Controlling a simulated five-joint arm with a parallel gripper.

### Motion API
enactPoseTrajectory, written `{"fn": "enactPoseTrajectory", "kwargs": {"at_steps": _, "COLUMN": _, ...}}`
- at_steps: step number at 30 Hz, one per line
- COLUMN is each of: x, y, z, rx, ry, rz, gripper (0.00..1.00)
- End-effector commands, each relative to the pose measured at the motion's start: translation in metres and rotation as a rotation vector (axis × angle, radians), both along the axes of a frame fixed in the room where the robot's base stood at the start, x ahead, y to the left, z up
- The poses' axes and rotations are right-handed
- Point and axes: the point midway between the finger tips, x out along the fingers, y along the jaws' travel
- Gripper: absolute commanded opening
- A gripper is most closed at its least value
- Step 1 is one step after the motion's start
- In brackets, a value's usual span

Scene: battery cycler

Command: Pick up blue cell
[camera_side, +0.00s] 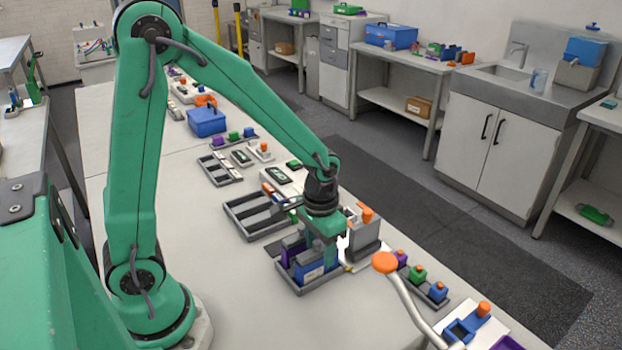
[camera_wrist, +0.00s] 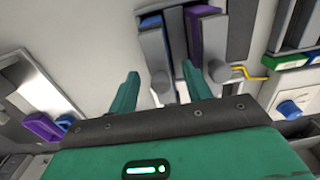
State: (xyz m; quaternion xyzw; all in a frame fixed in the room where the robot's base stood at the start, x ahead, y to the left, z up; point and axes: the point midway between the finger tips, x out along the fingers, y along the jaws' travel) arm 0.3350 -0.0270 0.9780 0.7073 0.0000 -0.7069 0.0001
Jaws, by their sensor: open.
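The blue cell (camera_side: 311,273) stands upright in a grey tray (camera_side: 297,291) in the side view, with a pale label on its face. A purple cell (camera_side: 285,256) stands beside it in the same tray. My gripper (camera_side: 326,252) is over the tray, its green fingers close to the blue cell's top and partly hiding the tray's far side. In the wrist view my gripper (camera_wrist: 158,84) is open, with grey cell bodies beyond and between the fingertips. A blue edge (camera_wrist: 151,21) and the purple cell (camera_wrist: 193,32) show there. I cannot tell whether a finger touches the cell.
A grey fixture with an orange knob (camera_side: 367,214) stands right behind the tray. An empty slotted tray (camera_side: 254,216) lies behind.

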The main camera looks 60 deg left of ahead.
Motion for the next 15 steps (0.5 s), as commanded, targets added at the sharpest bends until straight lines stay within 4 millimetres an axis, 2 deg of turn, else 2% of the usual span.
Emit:
{"fn": "enactPoseTrajectory", "kwargs": {"at_steps": 9, "x": 0.0, "y": 0.002, "z": -0.033, "rx": 0.0, "ry": 0.003, "rz": 0.0, "gripper": 0.49}}
{"fn": "enactPoseTrajectory", "kwargs": {"at_steps": 15, "x": 0.0, "y": 0.002, "z": -0.04, "rx": 0.0, "ry": 0.001, "rz": 0.0, "gripper": 0.49}}
